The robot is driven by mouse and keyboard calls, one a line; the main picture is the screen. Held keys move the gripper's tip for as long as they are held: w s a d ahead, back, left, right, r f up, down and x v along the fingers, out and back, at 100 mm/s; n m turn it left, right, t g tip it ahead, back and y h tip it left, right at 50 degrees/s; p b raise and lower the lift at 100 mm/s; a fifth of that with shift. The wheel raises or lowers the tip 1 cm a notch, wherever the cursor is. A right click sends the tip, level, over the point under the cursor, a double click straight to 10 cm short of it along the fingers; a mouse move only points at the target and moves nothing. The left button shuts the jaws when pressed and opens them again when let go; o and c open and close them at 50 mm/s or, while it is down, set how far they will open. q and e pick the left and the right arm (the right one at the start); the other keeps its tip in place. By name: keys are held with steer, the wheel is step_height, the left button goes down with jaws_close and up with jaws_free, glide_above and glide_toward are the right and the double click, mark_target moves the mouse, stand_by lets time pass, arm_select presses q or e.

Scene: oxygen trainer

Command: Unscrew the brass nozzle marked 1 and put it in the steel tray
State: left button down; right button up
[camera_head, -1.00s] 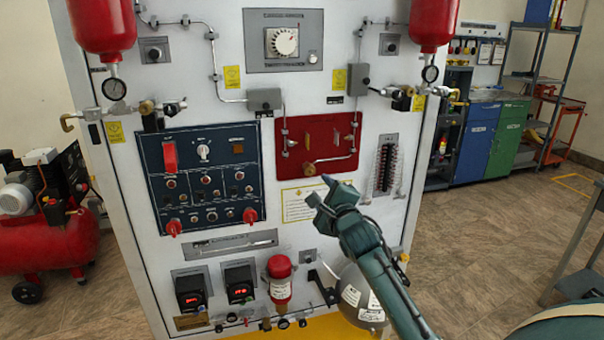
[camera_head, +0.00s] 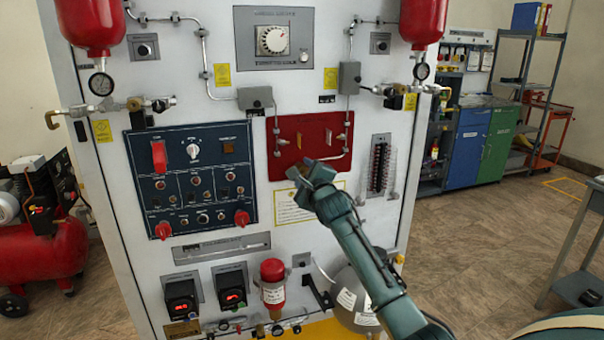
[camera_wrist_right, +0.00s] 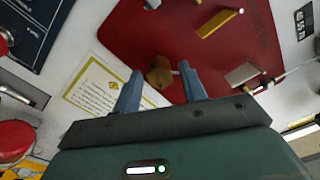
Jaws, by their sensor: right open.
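A brass nozzle (camera_wrist_right: 159,73) with a faceted body sits on the red panel (camera_wrist_right: 125,40) in the right wrist view; I cannot read a number on it. The panel (camera_head: 312,132) also shows in the head view, where my right gripper (camera_head: 303,170) covers the nozzle at the panel's lower edge. My right gripper (camera_wrist_right: 160,86) is open, one finger on each side of the nozzle in the wrist picture. The fingertips look near it; I cannot tell whether they touch. I cannot make out a steel tray. My left gripper is not in view.
A grey table (camera_head: 580,288) stands at the right edge.

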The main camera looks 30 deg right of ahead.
steer(key=shift+p, duration=0.4)
stand_by(0.7)
steer(key=shift+c, duration=0.4)
steer(key=c, duration=0.7)
steer(key=shift+r+n+p, duration=0.1)
steer(key=shift+n+p, duration=0.35)
steer(key=shift+n, duration=1.25)
steer(key=shift+p, duration=0.35)
